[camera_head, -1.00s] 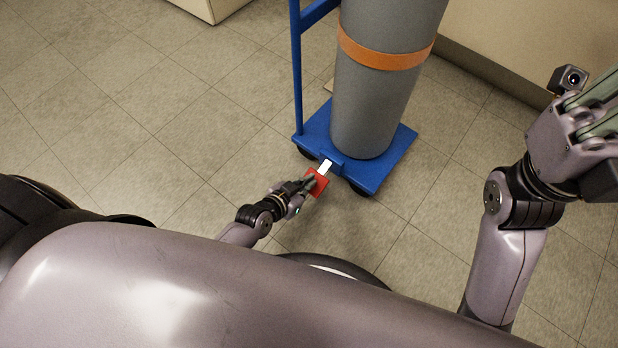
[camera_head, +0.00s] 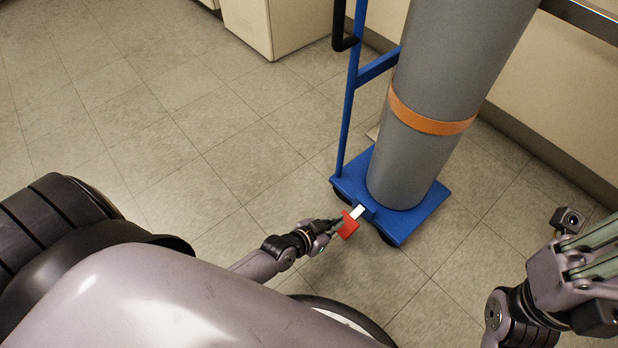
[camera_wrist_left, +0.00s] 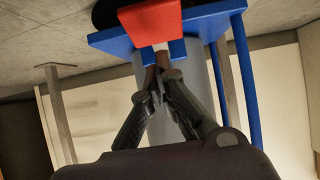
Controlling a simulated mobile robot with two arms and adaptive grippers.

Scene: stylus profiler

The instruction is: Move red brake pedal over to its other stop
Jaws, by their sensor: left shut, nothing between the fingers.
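The red brake pedal (camera_head: 349,227) is a small red plate on a white arm (camera_head: 358,211) at the near edge of a blue cart base (camera_head: 413,226). In the left wrist view the pedal (camera_wrist_left: 150,22) is at the top, beyond my fingertips. My left gripper (camera_head: 333,228) is at the pedal's left side in the head view. In the left wrist view its fingers (camera_wrist_left: 159,68) are closed together with nothing between them. I cannot tell whether they touch the pedal. My right gripper (camera_head: 598,262) is at the right edge, cut off by the picture, its fingertips out of sight.
A grey cylinder (camera_head: 425,90) with an orange band (camera_head: 428,115) stands on the cart. A blue upright frame (camera_head: 352,100) rises at the cart's left. Beige cabinets (camera_head: 285,25) stand behind. The tiled floor (camera_head: 150,130) left of the cart is clear.

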